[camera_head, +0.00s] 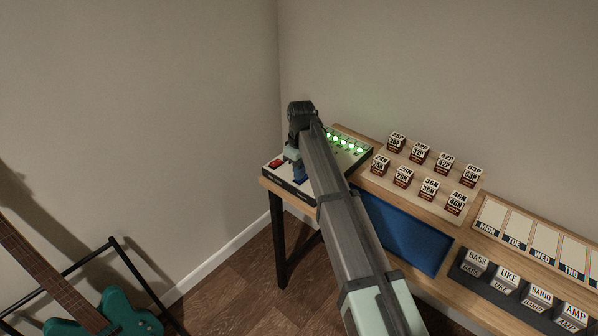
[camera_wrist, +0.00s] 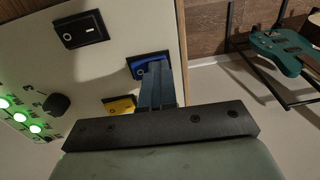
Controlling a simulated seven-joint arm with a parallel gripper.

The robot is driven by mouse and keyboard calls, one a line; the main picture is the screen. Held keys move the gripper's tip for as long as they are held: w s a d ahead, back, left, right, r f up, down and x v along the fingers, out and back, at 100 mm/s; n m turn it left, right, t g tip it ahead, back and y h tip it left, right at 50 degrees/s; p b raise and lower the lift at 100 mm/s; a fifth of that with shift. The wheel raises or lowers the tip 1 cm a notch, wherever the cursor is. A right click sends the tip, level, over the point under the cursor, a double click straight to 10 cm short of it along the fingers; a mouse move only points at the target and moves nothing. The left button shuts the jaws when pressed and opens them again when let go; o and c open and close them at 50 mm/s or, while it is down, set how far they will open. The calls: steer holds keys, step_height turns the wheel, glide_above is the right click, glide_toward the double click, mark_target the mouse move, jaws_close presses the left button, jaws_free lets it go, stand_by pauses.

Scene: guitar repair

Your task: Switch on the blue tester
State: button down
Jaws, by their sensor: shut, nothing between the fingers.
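The blue rocker switch (camera_wrist: 139,64) is on the pale top of a tester panel (camera_wrist: 40,65) in the wrist view. My gripper (camera_wrist: 156,70) is shut and empty, with its fingertips over the right part of the blue switch and hiding some of it. Whether they touch it I cannot tell. A black rocker switch (camera_wrist: 80,29) lies to the upper left, and a yellow switch (camera_wrist: 120,105), partly hidden, lies below. In the head view the panel (camera_head: 351,158) stands at the table's far left end, and my gripper (camera_head: 291,160) is over its left part.
A dark knob (camera_wrist: 57,104) and lit green lamps (camera_wrist: 35,128) are on the panel. Several labelled blocks (camera_head: 429,187) stand on a wooden board to the right. A teal guitar (camera_head: 118,314) is on a stand at lower left. The panel's edge is close to my fingers.

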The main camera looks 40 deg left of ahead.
steer(key=shift+w, duration=0.85)
steer(key=shift+r, duration=0.15)
step_height(320, 180, up, 14)
steer(key=w, duration=0.2)
stand_by(0.4)
steer(key=shift+s+g, duration=0.5)
steer(key=shift+s, duration=0.3)
